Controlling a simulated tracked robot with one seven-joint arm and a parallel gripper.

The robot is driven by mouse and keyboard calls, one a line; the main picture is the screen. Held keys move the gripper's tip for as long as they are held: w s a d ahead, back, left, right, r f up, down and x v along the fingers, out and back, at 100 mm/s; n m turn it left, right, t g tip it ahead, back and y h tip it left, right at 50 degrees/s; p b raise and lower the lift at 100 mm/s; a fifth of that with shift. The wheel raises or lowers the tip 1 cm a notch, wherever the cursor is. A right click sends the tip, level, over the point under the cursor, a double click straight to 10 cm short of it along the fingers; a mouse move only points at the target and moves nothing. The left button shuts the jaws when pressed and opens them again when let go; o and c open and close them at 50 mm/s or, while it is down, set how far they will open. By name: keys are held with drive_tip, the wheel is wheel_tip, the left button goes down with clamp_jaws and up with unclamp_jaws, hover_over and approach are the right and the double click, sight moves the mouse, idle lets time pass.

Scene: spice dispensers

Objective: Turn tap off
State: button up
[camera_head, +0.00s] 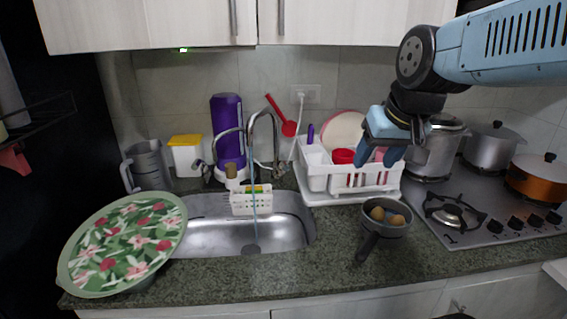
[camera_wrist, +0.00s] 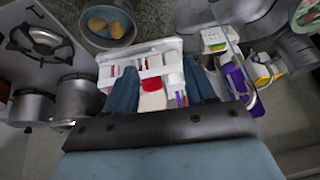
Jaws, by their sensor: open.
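The silver tap (camera_head: 274,135) has a tall curved spout behind the steel sink (camera_head: 290,229). A thin stream of water (camera_head: 253,195) falls from it into the basin. I cannot make out the tap's handle clearly. In the wrist view, part of the tap (camera_wrist: 253,101) and the stream (camera_wrist: 228,42) show at the right. My gripper (camera_head: 376,162) is open and empty above the white dish rack (camera_head: 335,196), well to the right of the tap. Its fingers (camera_wrist: 160,68) frame the rack in the wrist view.
A purple dispenser (camera_head: 229,130) stands left of the tap. A small white basket (camera_head: 242,205) sits over the sink. A floral tray (camera_head: 122,243) lies at the left. A bowl (camera_head: 383,224), pots (camera_head: 437,150) and the stove (camera_head: 480,212) are at the right. Cabinets hang above.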

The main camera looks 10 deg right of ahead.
drive_tip(key=w+a+y, duration=0.1)
drive_tip(key=w+a, duration=0.4)
drive_tip(key=w, duration=0.9)
drive_tip(key=y, duration=0.1)
approach(287, 163)
drive_tip(key=shift+g, duration=0.4)
drive_tip(key=x, duration=0.9)
drive_tip(key=shift+w+a+f, duration=0.15)
drive_tip(key=shift+w, duration=0.3)
drive_tip(key=shift+c, duration=0.4)
clamp_jaws()
